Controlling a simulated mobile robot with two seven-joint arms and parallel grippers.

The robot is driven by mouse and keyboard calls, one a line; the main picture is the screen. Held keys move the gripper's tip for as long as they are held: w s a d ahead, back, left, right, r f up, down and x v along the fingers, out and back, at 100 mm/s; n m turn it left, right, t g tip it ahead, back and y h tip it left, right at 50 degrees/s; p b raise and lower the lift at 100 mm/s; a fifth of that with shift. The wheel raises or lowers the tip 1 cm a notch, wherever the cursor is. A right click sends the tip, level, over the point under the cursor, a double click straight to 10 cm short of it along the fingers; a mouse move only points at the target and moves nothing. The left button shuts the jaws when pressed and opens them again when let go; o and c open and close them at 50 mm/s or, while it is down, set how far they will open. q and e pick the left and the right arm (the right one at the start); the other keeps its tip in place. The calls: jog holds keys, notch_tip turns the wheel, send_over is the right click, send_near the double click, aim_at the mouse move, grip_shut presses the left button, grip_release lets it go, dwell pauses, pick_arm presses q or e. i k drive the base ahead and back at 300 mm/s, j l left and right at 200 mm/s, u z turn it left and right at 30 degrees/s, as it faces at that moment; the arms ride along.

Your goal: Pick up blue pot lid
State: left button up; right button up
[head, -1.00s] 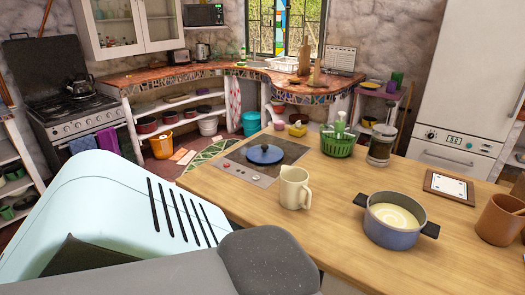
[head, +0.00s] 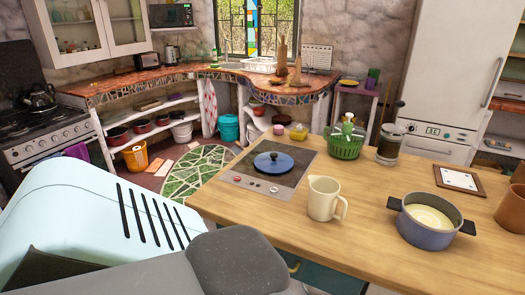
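The blue pot lid (head: 273,162) has a dark knob and lies flat on the cooktop (head: 255,183) set into the wooden counter. A blue pot (head: 429,228) with dark handles stands open at the right of the counter, with pale cream-coloured contents. Neither of my grippers shows in the head view. Grey and pale blue parts of my own body fill the lower left.
A cream jug (head: 323,200) stands between the lid and the pot. A green basket (head: 345,142) with a bottle and a glass jar (head: 388,148) stand behind. A framed card (head: 460,181) and a brown mug (head: 512,211) are at right. The wooden counter's (head: 262,222) front left is clear.

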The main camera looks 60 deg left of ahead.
aim_at(270, 162)
jog(key=k+j, duration=0.2)
jog(key=j, duration=0.15)
jog(key=k+j, duration=0.2)
jog(key=j, duration=0.15)
jog(key=k+j, duration=0.2)
jog(key=j, duration=0.2)
jog(key=k+j, duration=0.2)
jog(key=j, duration=0.15)
